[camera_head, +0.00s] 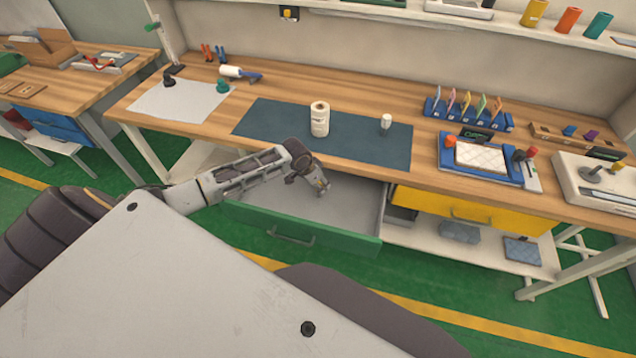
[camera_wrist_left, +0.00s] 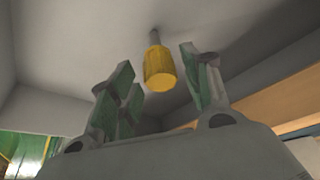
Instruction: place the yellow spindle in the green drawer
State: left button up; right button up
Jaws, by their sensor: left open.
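The green drawer (camera_head: 300,235) is pulled out below the workbench, and its pale interior shows. My left gripper (camera_head: 318,184) reaches down into the drawer opening from the left. In the left wrist view the yellow spindle (camera_wrist_left: 159,70), a yellow cylinder with a thin grey shaft, shows against the drawer's pale inside. The left gripper (camera_wrist_left: 160,85) is open, its green-padded fingers on either side of the spindle with a visible gap to each. Whether the spindle rests on the drawer floor is hard to tell. My right gripper is not in view.
On the workbench (camera_head: 330,178), a dark mat (camera_head: 275,125) holds a white roll (camera_head: 320,120) and a small white item (camera_head: 386,122). A yellow drawer (camera_head: 470,209) sits right of the green one. A blue tray (camera_head: 480,172) lies farther right.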

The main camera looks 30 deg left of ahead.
pick_arm(q)
jog(key=v, duration=1.2)
jog(key=shift+d, duration=0.1)
dwell(0.6)
